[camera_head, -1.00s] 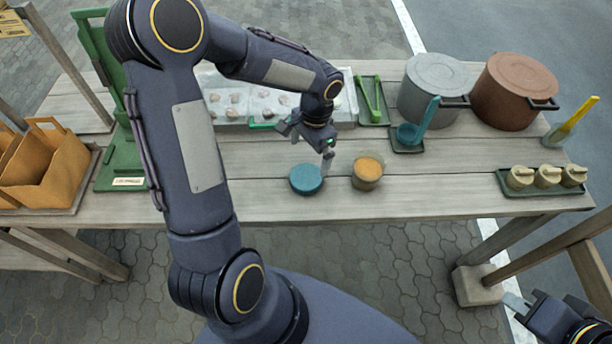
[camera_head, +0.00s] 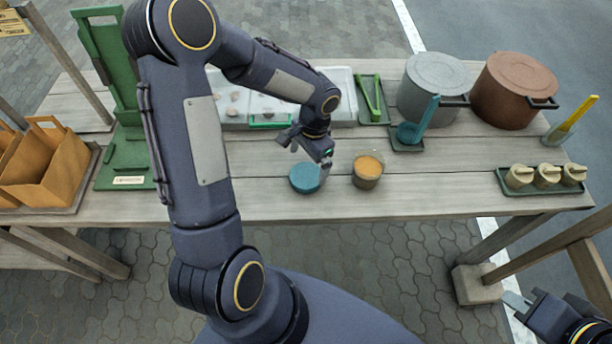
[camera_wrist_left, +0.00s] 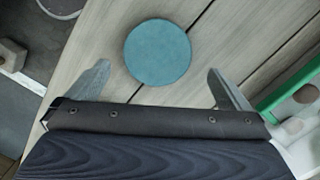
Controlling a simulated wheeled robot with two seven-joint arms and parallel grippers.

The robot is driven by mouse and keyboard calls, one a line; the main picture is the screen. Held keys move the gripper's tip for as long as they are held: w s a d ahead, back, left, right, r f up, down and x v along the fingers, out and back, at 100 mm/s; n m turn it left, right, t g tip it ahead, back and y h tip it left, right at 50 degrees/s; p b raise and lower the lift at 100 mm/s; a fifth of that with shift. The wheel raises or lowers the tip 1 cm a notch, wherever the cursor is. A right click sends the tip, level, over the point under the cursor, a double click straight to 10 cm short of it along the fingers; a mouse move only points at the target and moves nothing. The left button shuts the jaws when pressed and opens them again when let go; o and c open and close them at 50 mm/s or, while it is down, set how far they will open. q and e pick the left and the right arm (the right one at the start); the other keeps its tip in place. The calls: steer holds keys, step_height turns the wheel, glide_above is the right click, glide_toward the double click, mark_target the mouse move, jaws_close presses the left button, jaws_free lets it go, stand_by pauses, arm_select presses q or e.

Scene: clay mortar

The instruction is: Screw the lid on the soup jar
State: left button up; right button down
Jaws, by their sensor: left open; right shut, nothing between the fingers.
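The teal round lid (camera_head: 305,178) lies flat on the table near its front edge. The soup jar (camera_head: 367,171), a clear jar with orange soup, stands upright and open just right of the lid. My left gripper (camera_head: 311,158) is open and empty above and slightly behind the lid. In the left wrist view the lid (camera_wrist_left: 158,52) lies ahead of and between the two spread fingers (camera_wrist_left: 164,82), apart from both. The jar is outside that view. My right gripper (camera_head: 517,302) is at the lower right, off the table, shut and empty.
A tray with a green handle (camera_head: 268,121) lies behind my left gripper. Green tongs (camera_head: 372,100), a teal ladle (camera_head: 413,131) and two pots (camera_head: 434,88) stand at the back. Several small jars (camera_head: 547,175) sit on a tray at right. Table front is clear around the jar.

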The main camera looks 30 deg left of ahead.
mark_target(306, 175)
arm_select(q)
steer(key=f, duration=0.4)
steer(key=shift+s+f, duration=0.2)
steer(key=shift+s, duration=0.2)
steer(key=c, duration=0.9)
